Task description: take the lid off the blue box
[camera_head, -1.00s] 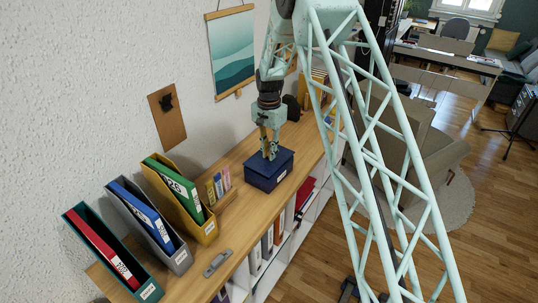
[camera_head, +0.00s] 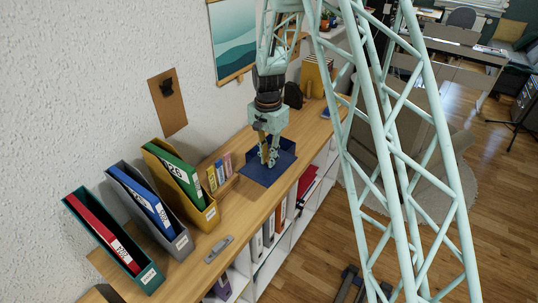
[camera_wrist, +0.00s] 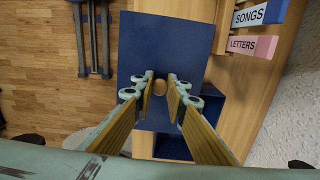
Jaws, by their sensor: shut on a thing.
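The blue box (camera_head: 287,151) stands on the wooden shelf top, partly hidden behind its lid and my gripper. My gripper (camera_head: 268,160) is shut on the small round knob (camera_wrist: 160,87) of the flat blue lid (camera_head: 258,175). The lid is off the box's rim and shifted to its near side in the head view. In the wrist view my gripper (camera_wrist: 160,88) points down at the lid (camera_wrist: 165,40), and part of the open box (camera_wrist: 207,112) shows past the lid's edge.
Magazine files with binders (camera_head: 180,180) stand left on the shelf top (camera_head: 240,215). A grey handle-like object (camera_head: 219,250) lies nearer. Bare wood lies between it and the lid.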

